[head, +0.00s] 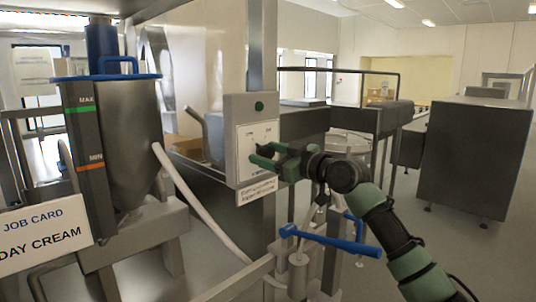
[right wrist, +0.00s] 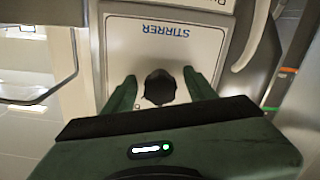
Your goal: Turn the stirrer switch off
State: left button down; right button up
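In the right wrist view the plate (right wrist: 205,45) reads "STIRRER" upside down, and the dark switch knob (right wrist: 160,86) sits below that word. My right gripper (head: 264,156) is at the plate; in the wrist view its green fingers (right wrist: 160,88) stand apart on either side of the knob, with small gaps showing. My left gripper is out of view.
A steel hopper (head: 130,140) with a blue rim and a level gauge stands at the left, beside a "DAY CREAM" job card (head: 40,238). A blue-handled valve (head: 330,241) is below my right arm. A dark cabinet (head: 460,155) stands at the right.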

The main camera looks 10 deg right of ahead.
jog(key=shift+s+d, duration=0.1)
jog(key=shift+s+d, duration=0.2)
jog(key=b+v, duration=0.2)
jog(key=v, duration=0.5)
